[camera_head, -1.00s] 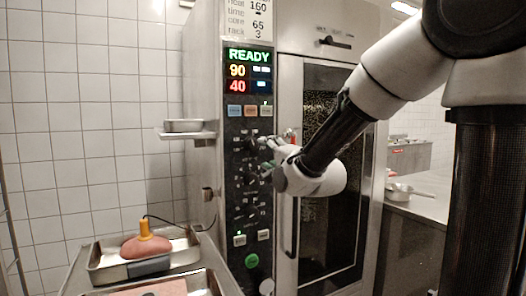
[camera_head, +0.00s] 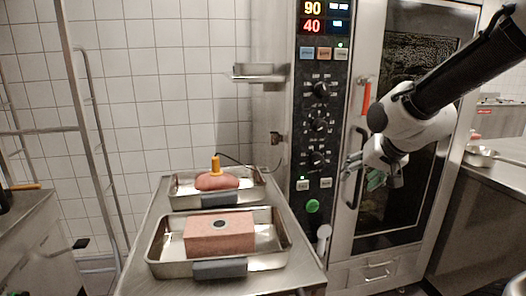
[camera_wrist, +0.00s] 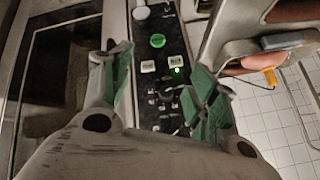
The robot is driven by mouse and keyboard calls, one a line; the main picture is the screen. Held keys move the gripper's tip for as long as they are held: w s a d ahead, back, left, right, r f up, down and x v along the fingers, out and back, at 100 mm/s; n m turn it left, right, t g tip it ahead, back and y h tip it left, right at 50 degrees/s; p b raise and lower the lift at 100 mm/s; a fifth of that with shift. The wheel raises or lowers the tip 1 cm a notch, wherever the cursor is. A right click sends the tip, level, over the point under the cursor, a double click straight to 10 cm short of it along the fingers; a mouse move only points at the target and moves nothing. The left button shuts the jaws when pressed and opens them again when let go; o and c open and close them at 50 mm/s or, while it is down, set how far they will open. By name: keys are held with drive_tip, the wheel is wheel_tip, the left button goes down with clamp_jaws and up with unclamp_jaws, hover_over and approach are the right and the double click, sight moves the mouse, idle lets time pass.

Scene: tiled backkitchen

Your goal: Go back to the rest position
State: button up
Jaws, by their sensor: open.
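My gripper (camera_head: 364,176) is in front of the oven door (camera_head: 402,190), just right of the oven's control panel (camera_head: 318,130). In the wrist view my gripper (camera_wrist: 165,85) shows two green-padded fingers spread apart with nothing between them. The control panel (camera_wrist: 158,65) lies beyond the gap, with a lit green button (camera_wrist: 157,41). The fingers look apart from the panel and the door. The upper part of my arm reaches in from the right of the head view.
A cart (camera_head: 150,262) at lower left bears a tray (camera_head: 160,258) with a pink block (camera_head: 220,234) and a tray (camera_head: 182,198) with a sausage-like piece (camera_head: 217,181) and a yellow-handled probe. A small wall shelf (camera_head: 260,80) is left of the panel. A counter with a pan (camera_head: 480,155) stands right.

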drive_tip(key=s+d+r+n+g+h, duration=0.1)
drive_tip(key=s+d, duration=0.4)
drive_tip(key=s, duration=0.5)
drive_tip(key=s+d+r+n+g+h, duration=0.1)
drive_tip(key=s+d, duration=0.4)
drive_tip(key=s, duration=0.5)
drive_tip(key=shift+s+r+n+g, duration=0.4)
drive_tip(key=shift+r+g, duration=0.3)
drive_tip(key=shift+r, duration=0.25)
